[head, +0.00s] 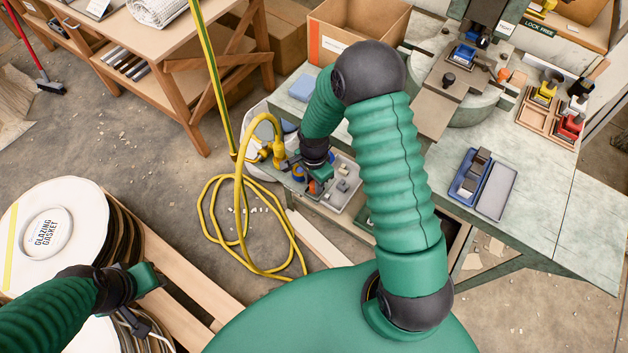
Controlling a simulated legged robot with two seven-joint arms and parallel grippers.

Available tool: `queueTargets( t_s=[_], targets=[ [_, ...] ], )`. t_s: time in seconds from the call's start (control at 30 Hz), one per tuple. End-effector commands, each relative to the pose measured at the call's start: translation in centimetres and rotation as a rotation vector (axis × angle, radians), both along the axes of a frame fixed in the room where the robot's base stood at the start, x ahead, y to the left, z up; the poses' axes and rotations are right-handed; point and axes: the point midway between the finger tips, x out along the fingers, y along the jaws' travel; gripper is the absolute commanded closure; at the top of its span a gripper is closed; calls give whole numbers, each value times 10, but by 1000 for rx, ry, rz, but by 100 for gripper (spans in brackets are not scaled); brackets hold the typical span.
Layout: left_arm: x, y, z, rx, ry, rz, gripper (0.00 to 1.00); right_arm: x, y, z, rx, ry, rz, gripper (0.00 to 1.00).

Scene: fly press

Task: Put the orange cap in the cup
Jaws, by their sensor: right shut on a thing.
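My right gripper (312,186) is at the left end of the green-grey bench, over a grey tray (348,205). It is shut on a small orange piece (314,188), which looks like the orange cap; the fingers partly hide it. My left gripper (146,298) is low at the left, beside the white-topped reel, far from the bench; its jaw opening is not clear. I cannot pick out the cup with certainty. Another small orange item (503,75) stands near the press at the back right.
The tray holds small grey parts. A blue bin with a grey tray (497,190) sits on the right bench. Wooden trays (538,122) hold yellow and red items. A yellow hose (240,205) hangs left of the bench. The bench's front right is bare.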

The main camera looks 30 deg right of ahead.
Motion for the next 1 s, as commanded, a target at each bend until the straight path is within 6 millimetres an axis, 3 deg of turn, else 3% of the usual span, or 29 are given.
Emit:
queueTargets(
  t_s=[0.17, 0.2, 0.37, 0.57, 0.73, 1.0],
  targets=[
    [0, 0, 0, 0, 0, 0, 64, 0, 0, 0, 0, 0, 0, 100],
    [0, 0, 0, 0, 0, 0, 64, 0, 0, 0, 0, 0, 0, 66],
    [0, 0, 0, 0, 0, 0, 64, 0, 0, 0, 0, 0, 0, 46],
    [0, 0, 0, 0, 0, 0, 64, 0, 0, 0, 0, 0, 0, 46],
    [0, 0, 0, 0, 0, 0, 64, 0, 0, 0, 0, 0, 0, 27],
    [0, 0, 2, 0, 0, 0, 64, 1, 0, 3, 0, -1, 0, 27]
  ],
)
